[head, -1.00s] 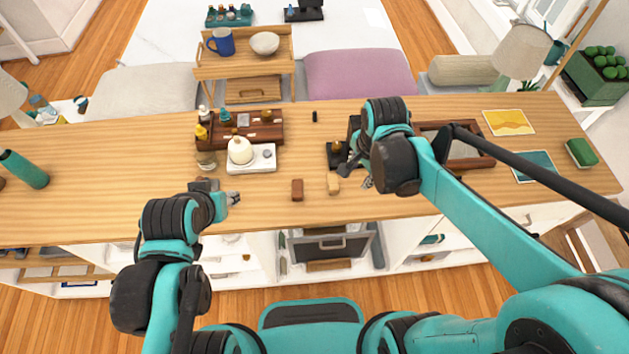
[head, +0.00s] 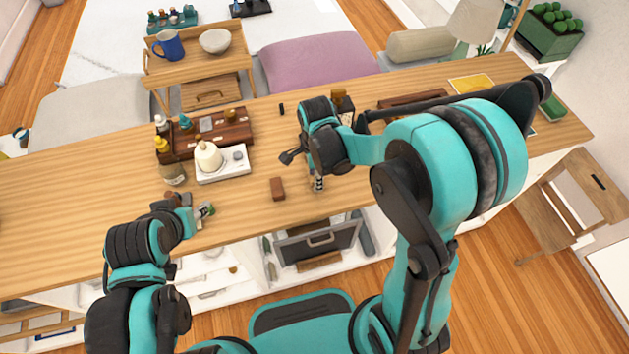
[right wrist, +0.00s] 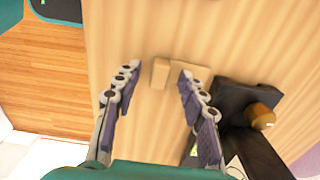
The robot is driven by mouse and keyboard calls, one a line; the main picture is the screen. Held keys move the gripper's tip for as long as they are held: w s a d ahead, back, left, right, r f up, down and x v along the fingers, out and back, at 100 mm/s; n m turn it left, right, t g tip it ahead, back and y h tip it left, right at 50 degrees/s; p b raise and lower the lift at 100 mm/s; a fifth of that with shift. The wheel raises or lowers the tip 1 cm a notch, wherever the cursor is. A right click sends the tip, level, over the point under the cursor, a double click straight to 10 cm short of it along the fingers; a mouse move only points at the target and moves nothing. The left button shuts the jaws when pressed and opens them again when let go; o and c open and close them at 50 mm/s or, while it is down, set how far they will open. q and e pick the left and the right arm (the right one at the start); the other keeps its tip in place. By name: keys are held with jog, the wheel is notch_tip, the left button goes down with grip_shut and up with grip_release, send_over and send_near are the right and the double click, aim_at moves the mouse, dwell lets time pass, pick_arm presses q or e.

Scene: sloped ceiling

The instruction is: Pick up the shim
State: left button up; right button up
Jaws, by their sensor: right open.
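A small pale tan wooden block (right wrist: 160,73), which looks like the shim, lies on the wooden counter in the right wrist view. My right gripper (right wrist: 157,84) is open, with its fingertips pointing at the block from above and the block's near end between them. I cannot tell how high the fingertips are above it. In the head view my right gripper (head: 304,170) is over the counter and hides the pale block. My left gripper (head: 198,208) hangs over the counter's front edge at the left; its jaws are too small to read.
A brown block (head: 277,189) lies left of my right gripper. A dark box with an amber knob (right wrist: 262,115) stands close to the right finger. A white scale (head: 222,168) with a cream jar and a brown tray (head: 236,133) are farther left.

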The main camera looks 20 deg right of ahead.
jog(key=shift+f, duration=0.1)
jog(key=c, duration=0.9)
jog(key=shift+c, duration=0.2)
jog(key=shift+r+p, duration=0.35)
jog(key=shift+r, duration=0.25)
notch_tip(320, 180, up, 3)
jog(key=shift+f+p, duration=0.1)
jog(key=shift+p, duration=0.6)
jog(key=s+d+r+p, duration=0.3)
jog(key=s+d+r, duration=0.2)
jog(key=d, duration=0.5)
notch_tip(320, 180, up, 2)
jog(key=shift+s+r, duration=0.1)
jog(key=shift+s, duration=0.3)
jog(key=shift+d, duration=0.1)
